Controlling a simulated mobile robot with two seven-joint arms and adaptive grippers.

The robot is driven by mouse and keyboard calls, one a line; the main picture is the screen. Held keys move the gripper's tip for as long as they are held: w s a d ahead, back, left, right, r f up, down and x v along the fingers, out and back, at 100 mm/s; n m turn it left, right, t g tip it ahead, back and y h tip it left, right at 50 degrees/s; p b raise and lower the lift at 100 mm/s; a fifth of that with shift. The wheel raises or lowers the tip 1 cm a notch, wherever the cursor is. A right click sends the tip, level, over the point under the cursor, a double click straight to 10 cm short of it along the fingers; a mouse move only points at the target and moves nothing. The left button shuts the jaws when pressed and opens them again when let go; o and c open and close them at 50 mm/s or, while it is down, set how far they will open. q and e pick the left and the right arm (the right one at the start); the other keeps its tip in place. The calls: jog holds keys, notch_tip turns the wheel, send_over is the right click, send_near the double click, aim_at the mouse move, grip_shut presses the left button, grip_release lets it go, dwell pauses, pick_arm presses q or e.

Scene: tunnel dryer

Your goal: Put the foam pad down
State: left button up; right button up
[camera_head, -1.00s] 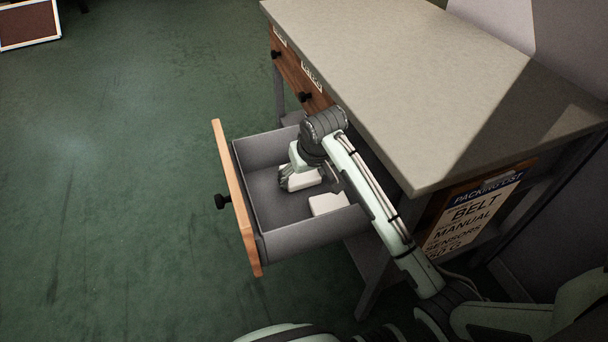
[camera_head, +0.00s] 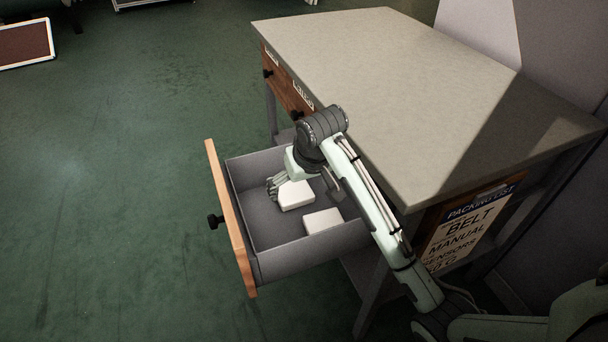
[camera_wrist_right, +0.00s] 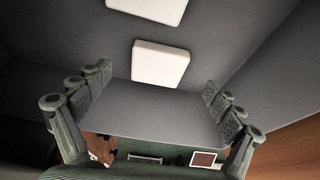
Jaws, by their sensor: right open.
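Two white foam pads lie in the open grey drawer (camera_head: 262,232). One pad (camera_head: 296,195) is by my right gripper (camera_head: 276,186), and the other pad (camera_head: 322,220) lies nearer the drawer's near side wall. In the right wrist view, my right gripper (camera_wrist_right: 156,84) is open, with its fingers wide apart and nothing held between them. A pad (camera_wrist_right: 160,66) lies on the drawer floor just past the fingertips, apart from them. Another pad (camera_wrist_right: 148,9) is cut by the top edge. A small white patch by the left finger is unclear. My left gripper is not in view.
The drawer's wooden front (camera_head: 229,215) with a black knob (camera_head: 215,221) juts out over the green floor. The grey tabletop (camera_head: 410,95) overhangs the drawer's inner end. A packing list sign (camera_head: 468,230) is on the table's near side.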

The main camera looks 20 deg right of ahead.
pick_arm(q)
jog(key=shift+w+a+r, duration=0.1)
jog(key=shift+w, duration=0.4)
pick_arm(e)
jog(key=v, duration=0.7)
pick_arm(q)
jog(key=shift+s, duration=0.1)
pick_arm(e)
jog(key=shift+f, duration=0.1)
